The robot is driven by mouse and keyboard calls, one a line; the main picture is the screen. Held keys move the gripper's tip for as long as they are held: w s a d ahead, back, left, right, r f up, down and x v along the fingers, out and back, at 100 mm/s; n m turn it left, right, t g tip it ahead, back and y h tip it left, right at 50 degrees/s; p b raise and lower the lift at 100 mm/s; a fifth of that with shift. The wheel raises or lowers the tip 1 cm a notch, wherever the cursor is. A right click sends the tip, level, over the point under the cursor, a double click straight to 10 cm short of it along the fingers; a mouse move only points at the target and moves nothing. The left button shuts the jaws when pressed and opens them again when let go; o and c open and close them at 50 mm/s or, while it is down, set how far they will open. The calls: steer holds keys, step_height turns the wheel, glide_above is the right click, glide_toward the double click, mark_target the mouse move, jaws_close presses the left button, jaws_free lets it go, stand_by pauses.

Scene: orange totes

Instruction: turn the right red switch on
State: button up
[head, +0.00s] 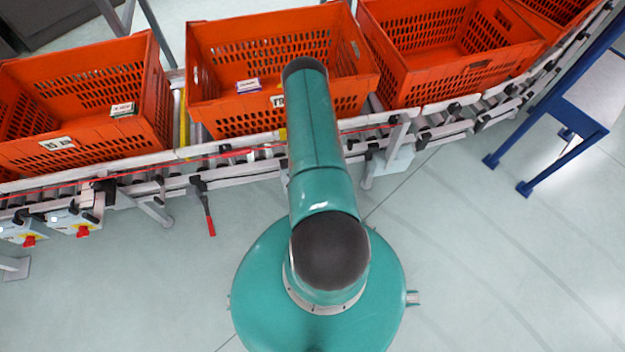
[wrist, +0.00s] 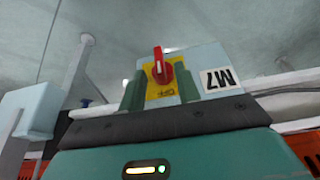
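A red switch (wrist: 158,62) with a white mark sits on a yellow plate on the front of a grey box (wrist: 206,68). Its handle stands upright in the wrist view. My gripper (wrist: 160,85) is open, with one teal finger on each side of the yellow plate below the knob. I cannot tell whether the fingers touch the box. In the head view two red switches show low at the left, a left one (head: 29,241) and a right one (head: 83,231). My gripper is hidden there behind my arm, so I cannot tell which switch the wrist view shows.
An upside-down M7 label (wrist: 217,79) is on the box. Orange totes (head: 250,115) stand along a roller conveyor (head: 150,160). A red-handled lever (head: 210,225) hangs below its rail. A blue stand (head: 570,120) is at the right. The floor in front is clear.

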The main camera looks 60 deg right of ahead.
steer(key=shift+x, duration=1.85)
steer(key=shift+c, duration=0.2)
jaws_close()
steer(key=shift+d, duration=0.1)
